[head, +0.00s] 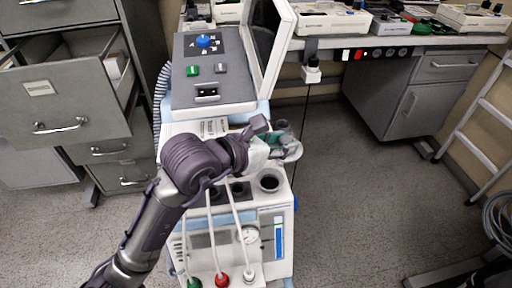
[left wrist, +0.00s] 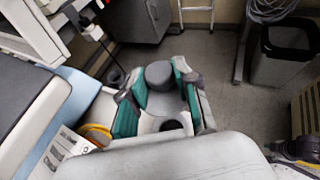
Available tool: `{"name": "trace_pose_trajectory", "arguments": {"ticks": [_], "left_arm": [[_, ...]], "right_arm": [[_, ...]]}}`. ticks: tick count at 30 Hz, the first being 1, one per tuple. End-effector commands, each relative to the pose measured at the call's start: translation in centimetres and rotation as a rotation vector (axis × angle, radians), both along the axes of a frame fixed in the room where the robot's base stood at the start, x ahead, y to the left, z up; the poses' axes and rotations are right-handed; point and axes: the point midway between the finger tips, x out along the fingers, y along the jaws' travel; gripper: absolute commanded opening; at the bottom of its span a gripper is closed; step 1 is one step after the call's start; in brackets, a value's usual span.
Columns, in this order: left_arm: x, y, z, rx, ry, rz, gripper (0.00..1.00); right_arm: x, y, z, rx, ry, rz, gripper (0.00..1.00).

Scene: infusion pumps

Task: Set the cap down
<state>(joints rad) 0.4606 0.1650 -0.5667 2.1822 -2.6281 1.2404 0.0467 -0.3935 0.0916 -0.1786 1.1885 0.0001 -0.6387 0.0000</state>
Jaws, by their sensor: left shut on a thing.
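My left gripper (left wrist: 162,100) is shut on a round grey cap (left wrist: 159,76), which sits between its teal finger pads in the left wrist view. In the head view the left gripper (head: 284,145) points right, above the front of the pump machine (head: 262,218). The cap is hard to make out there. A dark round opening (head: 269,182) in a white rim lies below the gripper. A dark opening (left wrist: 172,126) also shows below the cap in the wrist view. A part that looks like my right arm shows at that view's lower right edge; its fingers are unclear.
The machine's tilted control panel (head: 212,65) and upright screen (head: 268,45) stand behind the gripper. White hoses run down its front. A filing cabinet (head: 60,95) with open drawers is at left, a desk (head: 410,85) at back right. Floor right of the machine is clear.

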Motion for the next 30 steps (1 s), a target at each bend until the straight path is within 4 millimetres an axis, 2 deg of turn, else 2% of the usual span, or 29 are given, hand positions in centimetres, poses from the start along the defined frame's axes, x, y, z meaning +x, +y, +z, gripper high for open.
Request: {"name": "trace_pose_trajectory", "arguments": {"ticks": [3,6,8,12,18,21,26,30], "left_arm": [[0.1,-1.3,0.7,0.000,0.000,0.003,0.02],[0.8,-1.1,0.2,0.003,0.004,0.007,0.02],[1.7,-0.6,-0.5,0.004,0.004,0.009,0.02],[4.5,1.2,-2.5,0.003,0.005,0.009,0.02],[8.1,3.3,-5.0,0.002,0.004,0.007,0.02],[9.3,4.0,-5.7,0.002,0.003,0.006,0.02],[10.0,4.4,-6.3,0.001,0.001,0.004,0.02],[9.9,4.4,-8.0,0.000,0.006,0.004,0.02]], "right_arm": [[0.1,0.0,0.0,0.001,-0.002,-0.001,0.40],[0.2,0.0,-0.1,0.000,-0.002,-0.002,0.40],[0.4,0.0,-0.1,-0.001,-0.001,-0.003,0.40],[2.6,0.1,1.3,0.002,-0.029,-0.009,0.40],[3.6,0.3,2.5,0.002,-0.035,-0.009,0.40],[3.9,0.3,3.1,0.002,-0.038,-0.009,0.40],[4.2,0.4,3.5,0.002,-0.039,-0.009,0.40],[4.6,0.4,3.9,0.003,-0.042,-0.009,0.40]]}}
